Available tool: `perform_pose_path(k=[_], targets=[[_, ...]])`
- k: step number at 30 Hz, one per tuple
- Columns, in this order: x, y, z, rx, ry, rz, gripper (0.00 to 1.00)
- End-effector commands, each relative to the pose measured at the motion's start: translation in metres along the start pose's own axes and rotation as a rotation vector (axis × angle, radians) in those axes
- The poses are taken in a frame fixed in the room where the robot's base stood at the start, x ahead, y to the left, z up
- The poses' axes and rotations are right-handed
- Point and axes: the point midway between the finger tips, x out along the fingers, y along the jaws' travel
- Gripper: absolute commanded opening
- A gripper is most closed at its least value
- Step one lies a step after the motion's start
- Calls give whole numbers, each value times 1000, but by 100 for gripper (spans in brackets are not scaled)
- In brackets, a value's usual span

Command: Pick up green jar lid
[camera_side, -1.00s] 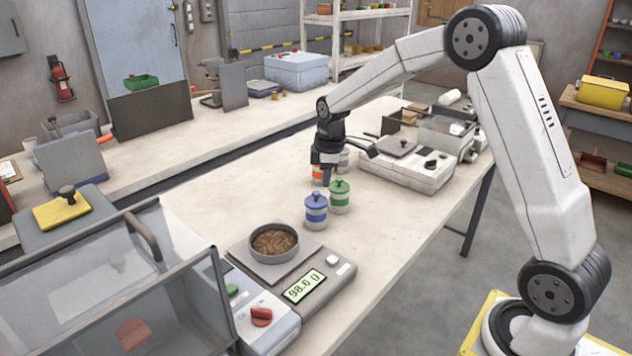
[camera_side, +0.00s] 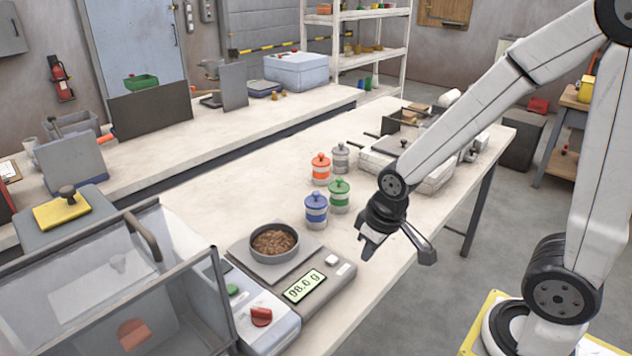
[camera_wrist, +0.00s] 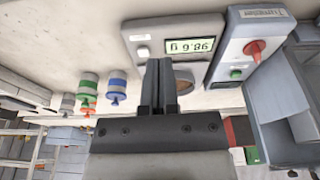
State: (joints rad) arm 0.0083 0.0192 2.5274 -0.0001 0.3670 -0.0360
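The green jar lid (camera_side: 339,186), with a round knob, sits on a white jar with a green band. It also shows upside down in the wrist view (camera_wrist: 86,98), left of my fingers. In the side view, my gripper (camera_side: 367,250) hangs to the right of the jars and lower in the picture, apart from the green lid, with fingers pointing down. In the wrist view, the two fingers (camera_wrist: 160,62) lie close side by side with nothing visible between them.
A blue-lidded jar (camera_side: 316,208) stands close in front of the green one. An orange-lidded jar (camera_side: 320,168) and a grey-lidded jar (camera_side: 340,158) stand behind. A scale (camera_side: 318,275) holding a bowl of pellets (camera_side: 272,240) is to the left front.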

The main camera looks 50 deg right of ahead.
Motion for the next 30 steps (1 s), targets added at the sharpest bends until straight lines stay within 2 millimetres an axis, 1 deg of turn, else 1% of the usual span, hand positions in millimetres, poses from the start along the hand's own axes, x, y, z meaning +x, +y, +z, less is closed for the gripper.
perform_pose_path(k=[1, 3, 6, 8, 9, 11, 12, 14, 24, 28, 30], targets=[[0, -2, 5, 13, 2, -1, 0], [0, -2, 8, 24, 4, -2, 0], [0, -3, 10, 30, 4, -2, 0], [0, -3, 10, 31, 4, -2, 19], [0, -3, 10, 30, 4, -2, 32], [0, -3, 10, 30, 4, -2, 51], [0, -3, 10, 29, 4, -2, 57], [0, -3, 10, 29, 4, -2, 75], [0, -2, 8, 28, 4, -2, 75], [0, 1, 0, 25, 3, -2, 75], [1, 5, -9, 20, 2, -3, 75]])
